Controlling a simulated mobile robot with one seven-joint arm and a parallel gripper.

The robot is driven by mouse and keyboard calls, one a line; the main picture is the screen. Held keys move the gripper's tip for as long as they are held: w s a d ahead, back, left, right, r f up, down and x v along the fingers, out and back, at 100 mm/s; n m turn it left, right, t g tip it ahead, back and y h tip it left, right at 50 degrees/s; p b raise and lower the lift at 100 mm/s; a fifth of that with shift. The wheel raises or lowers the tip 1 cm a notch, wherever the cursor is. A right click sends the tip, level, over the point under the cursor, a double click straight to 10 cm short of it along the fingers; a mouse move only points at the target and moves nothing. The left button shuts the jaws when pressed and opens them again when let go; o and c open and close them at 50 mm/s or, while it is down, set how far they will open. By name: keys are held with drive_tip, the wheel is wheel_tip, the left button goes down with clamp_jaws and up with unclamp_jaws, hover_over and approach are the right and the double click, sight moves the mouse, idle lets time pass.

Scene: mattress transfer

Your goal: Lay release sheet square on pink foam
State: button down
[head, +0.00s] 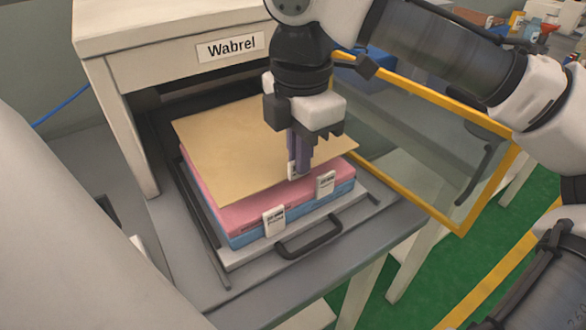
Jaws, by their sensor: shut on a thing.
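The release sheet (225,140) is a thin tan square in the head view. It lies over the pink foam (240,213), and looks turned a little against it, with its right corner reaching past the foam's edge. Pink foam shows along the front and left. My gripper (300,170) points down at the sheet's front right part, its fingers shut on the sheet near a small white tag. The fingers hide part of the sheet's edge. I cannot tell whether the sheet rests flat on the foam everywhere.
Blue foam (245,238) lies under the pink, on a grey tray (235,262) with a black handle (310,238). White labelled clips (274,221) sit at the front. The press marked Wabrel (165,30) stands behind. A yellow-framed clear door (490,180) is open at right.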

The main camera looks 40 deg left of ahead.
sight(299, 177)
drive_tip(key=shift+f, duration=2.5)
drive_tip(key=c, duration=1.6)
unclamp_jaws()
wheel_tip(299, 177, up, 12)
drive_tip(key=shift+r+p, duration=0.15)
drive_tip(key=shift+p, duration=0.15)
